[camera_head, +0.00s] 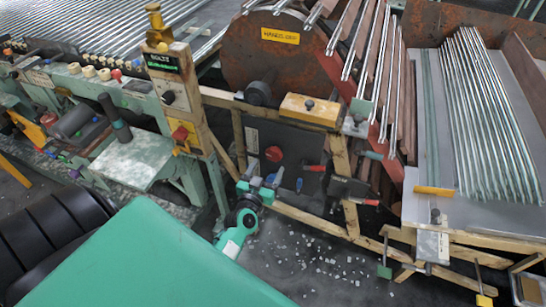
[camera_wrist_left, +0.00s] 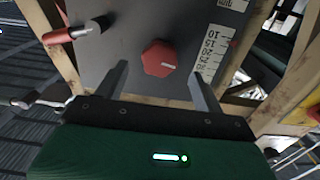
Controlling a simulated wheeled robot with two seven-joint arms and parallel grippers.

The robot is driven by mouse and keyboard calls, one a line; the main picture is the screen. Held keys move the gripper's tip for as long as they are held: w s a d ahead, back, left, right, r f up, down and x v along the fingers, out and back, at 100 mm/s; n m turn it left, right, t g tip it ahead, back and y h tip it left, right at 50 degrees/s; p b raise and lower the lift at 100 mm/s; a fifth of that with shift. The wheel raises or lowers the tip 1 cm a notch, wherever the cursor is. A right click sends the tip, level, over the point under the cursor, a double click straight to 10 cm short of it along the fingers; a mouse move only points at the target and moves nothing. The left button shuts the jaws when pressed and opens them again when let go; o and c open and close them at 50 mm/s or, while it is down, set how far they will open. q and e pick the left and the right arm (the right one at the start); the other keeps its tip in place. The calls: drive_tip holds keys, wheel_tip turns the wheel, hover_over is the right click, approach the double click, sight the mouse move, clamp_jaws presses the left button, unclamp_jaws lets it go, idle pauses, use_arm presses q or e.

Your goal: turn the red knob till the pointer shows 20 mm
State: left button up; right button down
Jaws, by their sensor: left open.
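The red knob (camera_wrist_left: 159,58) is six-sided and sits on a dark grey panel. It also shows in the head view (camera_head: 273,154). My left gripper (camera_wrist_left: 159,70) is open, with one finger on each side of the knob in the wrist view and no visible contact. In the head view the left gripper (camera_head: 266,183) is just below the knob. A white scale (camera_wrist_left: 213,45) with numbers stands beside the knob, upside down in the wrist view. A small red mark (camera_wrist_left: 234,43), perhaps the pointer, lies at its edge near 10 to 15; the exact reading is unclear. My right gripper is not in view.
A wooden frame (camera_head: 239,140) borders the panel. A tan block (camera_head: 309,108) sits above it. Glass tubes (camera_head: 480,115) lie on a rack at right. Shards (camera_head: 318,264) litter the floor.

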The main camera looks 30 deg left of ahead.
sight(273, 157)
use_arm(q)
drive_tip(key=shift+x, duration=2.8)
drive_tip(key=c, duration=0.9)
